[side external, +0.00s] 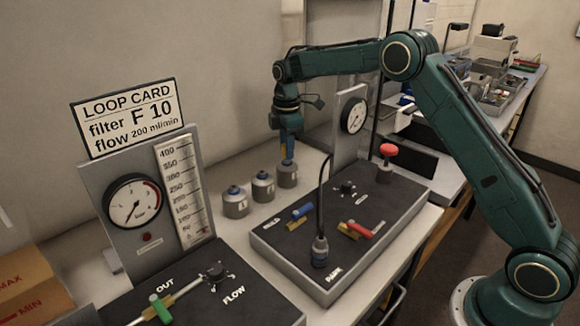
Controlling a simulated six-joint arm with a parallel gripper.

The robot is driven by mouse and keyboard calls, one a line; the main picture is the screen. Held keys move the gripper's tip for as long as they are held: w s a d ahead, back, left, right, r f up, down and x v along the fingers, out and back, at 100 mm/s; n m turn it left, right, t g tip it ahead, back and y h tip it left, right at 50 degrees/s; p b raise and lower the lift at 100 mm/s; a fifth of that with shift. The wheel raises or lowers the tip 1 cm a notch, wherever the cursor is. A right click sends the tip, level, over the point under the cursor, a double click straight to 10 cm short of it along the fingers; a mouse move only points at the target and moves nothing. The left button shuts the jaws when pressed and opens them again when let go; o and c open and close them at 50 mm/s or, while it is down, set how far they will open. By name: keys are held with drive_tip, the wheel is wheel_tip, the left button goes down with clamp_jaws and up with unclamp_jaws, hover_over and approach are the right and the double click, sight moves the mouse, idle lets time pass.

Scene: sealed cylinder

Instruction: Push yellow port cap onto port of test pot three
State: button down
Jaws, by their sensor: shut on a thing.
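Three grey test pots stand in a row on the bench along the wall: a near pot (235,205), a middle pot (263,188) and a far pot (287,177). The near and middle pots have blue tops; their front labels are too small to read surely. My gripper (287,158) points straight down over the far pot. It is shut on a small yellow thing, which looks like the yellow port cap (287,162), at the top of that pot. The pot's port is hidden, and I cannot tell whether the cap touches it or sits on it.
A dark panel box (290,247) with a thin upright hose, a red knob (388,150) and coloured handles stands right of the pots. A gauge board with a loop card (128,117) stands left. Bench in front of the pots is narrow but clear.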

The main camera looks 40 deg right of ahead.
drive_tip(key=shift+f, duration=0.4)
drive_tip(key=c, duration=1.1)
unclamp_jaws()
drive_tip(key=shift+r, duration=0.1)
wheel_tip(320, 180, up, 14)
drive_tip(key=shift+f, duration=0.2)
